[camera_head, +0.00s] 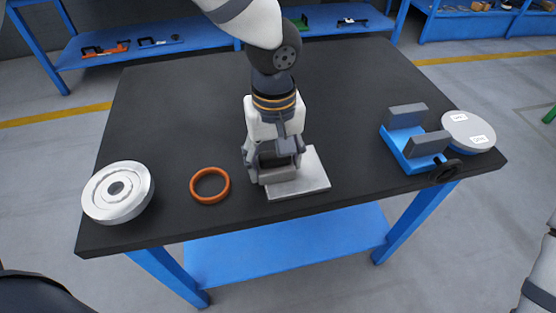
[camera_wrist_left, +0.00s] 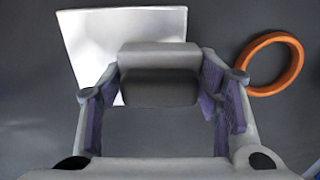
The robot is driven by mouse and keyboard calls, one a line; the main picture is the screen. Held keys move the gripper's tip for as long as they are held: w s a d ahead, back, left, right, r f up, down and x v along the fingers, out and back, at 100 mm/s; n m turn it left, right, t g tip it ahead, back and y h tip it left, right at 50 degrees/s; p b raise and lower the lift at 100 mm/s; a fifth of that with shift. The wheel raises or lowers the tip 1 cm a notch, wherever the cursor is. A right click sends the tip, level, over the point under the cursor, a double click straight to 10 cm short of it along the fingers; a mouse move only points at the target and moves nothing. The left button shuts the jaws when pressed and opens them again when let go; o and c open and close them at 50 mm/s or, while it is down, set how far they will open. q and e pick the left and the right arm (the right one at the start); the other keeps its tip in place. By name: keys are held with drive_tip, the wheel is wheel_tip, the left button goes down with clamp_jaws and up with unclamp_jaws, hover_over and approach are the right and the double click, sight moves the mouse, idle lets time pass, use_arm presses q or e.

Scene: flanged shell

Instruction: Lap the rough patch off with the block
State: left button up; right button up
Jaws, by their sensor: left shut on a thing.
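My left gripper (camera_head: 272,160) points down at the middle of the table and is shut on a grey block (camera_head: 279,175). In the left wrist view the block (camera_wrist_left: 158,62) sits between the purple finger pads. The block is at the left part of a flat pale plate (camera_head: 314,178); whether it touches the plate I cannot tell. The plate (camera_wrist_left: 85,45) also shows behind the block in the left wrist view. A silvery flanged round shell (camera_head: 137,190) stands at the table's left front. I cannot make out a rough patch. My right gripper is out of view.
An orange ring (camera_head: 194,190) lies between shell and plate. The dark table's (camera_head: 180,110) back half is clear. Blue shelves stand behind.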

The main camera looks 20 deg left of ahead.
sight(271, 154)
use_arm(q)
drive_tip(key=shift+s+a+r, duration=0.1)
drive_tip(key=shift+s+a, duration=0.1)
drive_tip(key=shift+a, duration=0.1)
wheel_tip(271, 154, up, 3)
drive_tip(key=shift+r, duration=0.1)
drive_tip(key=shift+w+d+r, duration=0.1)
drive_tip(key=shift+d+r, duration=0.05)
drive_tip(key=shift+r, duration=2.5)
